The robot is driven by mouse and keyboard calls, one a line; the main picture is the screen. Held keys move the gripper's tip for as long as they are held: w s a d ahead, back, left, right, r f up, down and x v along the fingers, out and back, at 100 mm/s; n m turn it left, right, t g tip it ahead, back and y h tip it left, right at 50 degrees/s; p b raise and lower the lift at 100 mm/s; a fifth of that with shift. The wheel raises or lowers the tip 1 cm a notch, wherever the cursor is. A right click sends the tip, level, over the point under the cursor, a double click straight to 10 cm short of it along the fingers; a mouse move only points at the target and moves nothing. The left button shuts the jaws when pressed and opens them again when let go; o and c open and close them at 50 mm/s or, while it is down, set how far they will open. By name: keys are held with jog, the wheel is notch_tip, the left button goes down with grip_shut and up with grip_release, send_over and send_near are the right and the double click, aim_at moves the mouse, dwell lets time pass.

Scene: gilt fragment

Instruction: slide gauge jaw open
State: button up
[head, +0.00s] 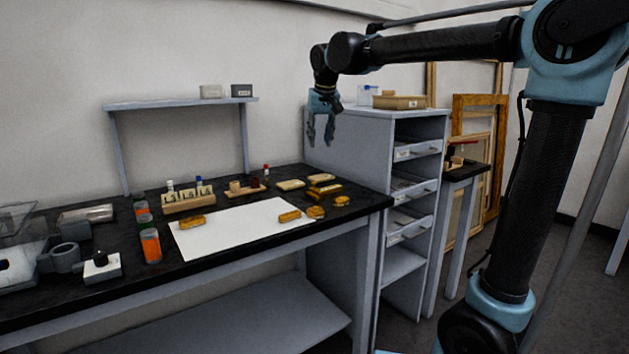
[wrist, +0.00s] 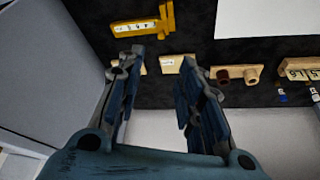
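The yellow gauge (wrist: 137,27) lies on the dark bench top at the top of the wrist view. It has a long bar with a white marked scale and a crosswise jaw piece (wrist: 168,17) at its right end. In the head view it looks to be the yellow piece (head: 325,189) at the right of the bench, too small there to read its jaw gap. My gripper (head: 322,138) hangs fingers down above the back right of the bench, well apart from the gauge. In the wrist view its fingers (wrist: 160,72) are spread with nothing between them.
A white sheet (head: 235,232) with ochre fragments lies in front. Pale blocks (head: 291,184), a peg holder (head: 245,188) and a vial rack (head: 188,203) stand along the back. A grey drawer cabinet (head: 345,145) stands close beside my gripper.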

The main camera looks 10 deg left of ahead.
aim_at(315, 184)
jog(key=x, duration=1.7)
jog(key=shift+a+f, duration=0.15)
jog(key=shift+c, duration=0.3)
grip_shut()
